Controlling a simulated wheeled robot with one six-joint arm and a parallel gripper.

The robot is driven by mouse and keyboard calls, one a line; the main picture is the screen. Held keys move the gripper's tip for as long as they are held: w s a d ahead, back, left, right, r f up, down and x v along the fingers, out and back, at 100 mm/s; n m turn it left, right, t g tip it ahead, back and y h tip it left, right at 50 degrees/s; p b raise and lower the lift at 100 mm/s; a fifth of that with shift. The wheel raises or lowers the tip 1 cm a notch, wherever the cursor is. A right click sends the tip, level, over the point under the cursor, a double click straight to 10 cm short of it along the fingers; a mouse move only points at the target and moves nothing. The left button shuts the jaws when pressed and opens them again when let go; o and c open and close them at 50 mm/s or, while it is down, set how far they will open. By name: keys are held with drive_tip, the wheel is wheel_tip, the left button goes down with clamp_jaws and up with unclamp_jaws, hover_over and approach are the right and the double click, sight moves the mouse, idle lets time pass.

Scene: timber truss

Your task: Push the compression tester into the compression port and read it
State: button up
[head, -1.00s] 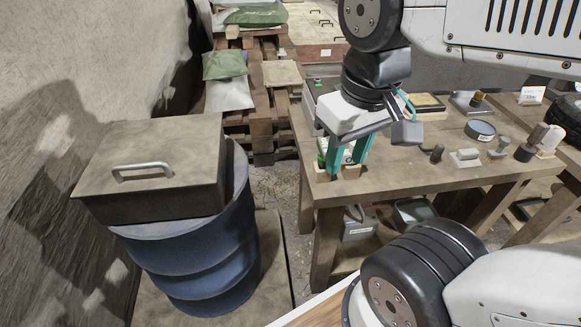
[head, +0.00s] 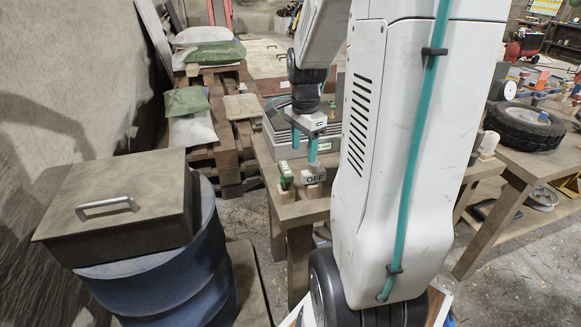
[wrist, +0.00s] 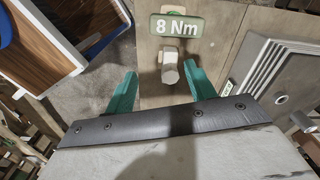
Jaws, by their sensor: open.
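My gripper (head: 304,152) is open and empty over the front left corner of the wooden bench (head: 300,212). In the wrist view my gripper (wrist: 158,74) has its teal fingers apart, with a pale faceted knob (wrist: 169,72) visible between and beyond them. A green tag reading "8 Nm" (wrist: 178,26) lies beside the knob. I cannot pick out the compression tester or the compression port.
A grey ridged case (head: 282,143) stands behind the gripper; it also shows in the wrist view (wrist: 272,75). A blue drum (head: 165,275) carrying a lidded box (head: 120,205) stands left. A tyre (head: 524,125) lies on a bench at right. My arm hides much of the near bench.

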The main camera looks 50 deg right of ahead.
sight(314, 171)
drive_tip(key=d+f+m, duration=0.2)
drive_tip(key=d, duration=0.1)
drive_tip(key=d+f+m, duration=0.1)
drive_tip(key=d, duration=0.1)
drive_tip(key=shift+s+f, duration=0.35)
drive_tip(key=shift+s, duration=0.05)
drive_tip(key=f, duration=0.7)
drive_tip(key=shift+w+a+f, duration=0.1)
drive_tip(key=shift+w+f, duration=0.2)
drive_tip(key=c, duration=1.1)
